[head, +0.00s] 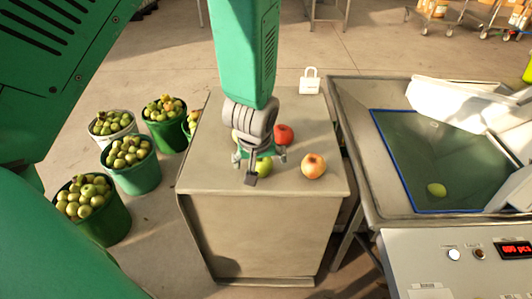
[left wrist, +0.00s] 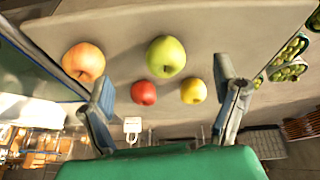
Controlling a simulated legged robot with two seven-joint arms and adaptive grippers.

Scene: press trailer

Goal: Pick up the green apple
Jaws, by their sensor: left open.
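The green apple (left wrist: 166,57) lies on the table top (left wrist: 215,30) and shows whole in the left wrist view. In the head view the green apple (head: 264,167) is partly hidden by my left gripper (head: 250,163). My left gripper (left wrist: 165,98) is open, its fingers apart with nothing between the tips; it is above the table. In the left wrist view the green apple appears between and beyond the fingertips. I cannot tell the exact gap. My right gripper is not in view.
An orange-red apple (head: 314,165), a red apple (head: 284,134) and a small yellow apple (left wrist: 193,91) lie near the green one. A white padlock-shaped object (head: 309,82) stands at the back edge. Buckets of apples (head: 132,163) stand left; a press machine (head: 440,160) stands right.

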